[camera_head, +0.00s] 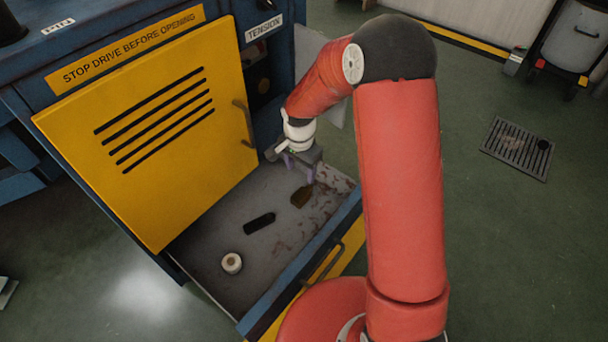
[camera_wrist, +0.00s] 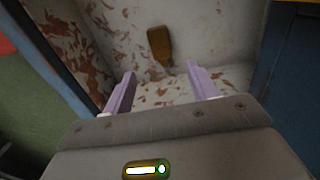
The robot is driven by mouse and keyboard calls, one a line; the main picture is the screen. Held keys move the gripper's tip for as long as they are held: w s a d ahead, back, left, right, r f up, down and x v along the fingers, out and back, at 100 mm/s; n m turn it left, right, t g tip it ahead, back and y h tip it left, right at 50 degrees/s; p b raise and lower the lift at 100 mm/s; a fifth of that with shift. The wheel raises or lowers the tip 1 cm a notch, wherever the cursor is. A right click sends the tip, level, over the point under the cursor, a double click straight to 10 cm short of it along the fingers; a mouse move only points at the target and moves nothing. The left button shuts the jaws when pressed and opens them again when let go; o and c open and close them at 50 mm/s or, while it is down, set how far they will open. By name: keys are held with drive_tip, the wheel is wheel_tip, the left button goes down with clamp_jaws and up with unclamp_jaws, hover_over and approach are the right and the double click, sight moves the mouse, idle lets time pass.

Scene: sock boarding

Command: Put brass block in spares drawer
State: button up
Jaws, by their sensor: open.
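The brass block (camera_head: 301,197), a small brownish-gold piece, lies on the floor of the open drawer (camera_head: 208,236). In the wrist view the brass block (camera_wrist: 160,44) shows beyond the fingertips, apart from them, roughly centred between them. My gripper (camera_head: 299,169) is over the drawer, near the block on its far side in the head view. Its two purple fingers are spread with nothing between them, as the wrist view of my gripper (camera_wrist: 159,82) also shows. I cannot tell the exact height of the fingers above the drawer floor.
A black piece (camera_head: 259,223) and a white roll (camera_head: 232,263) also lie in the drawer. The yellow louvred door (camera_head: 160,140) stands beside the drawer on the left. The drawer front with its handle (camera_head: 322,263) faces my base. A floor grate (camera_head: 517,149) lies at right on clear floor.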

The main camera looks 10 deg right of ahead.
drive_tip(key=s+d+r+n+t, duration=0.1)
drive_tip(key=s+d+r+n, duration=0.3)
drive_tip(key=r, duration=0.6)
drive_tip(key=s+d+r+t, duration=0.25)
drive_tip(key=s+r, duration=0.25)
drive_tip(key=r, duration=0.4)
drive_tip(key=s+d+r+n+t, duration=0.1)
drive_tip(key=s+r+n, duration=0.1)
drive_tip(key=s, duration=0.6)
drive_tip(key=s+d+r+n+t, duration=0.1)
drive_tip(key=s+d+r+n, duration=0.1)
drive_tip(key=s+r, duration=0.3)
drive_tip(key=s+n, duration=0.1)
drive_tip(key=s, duration=0.2)
drive_tip(key=shift+d, duration=0.3)
drive_tip(key=shift+r, duration=0.15)
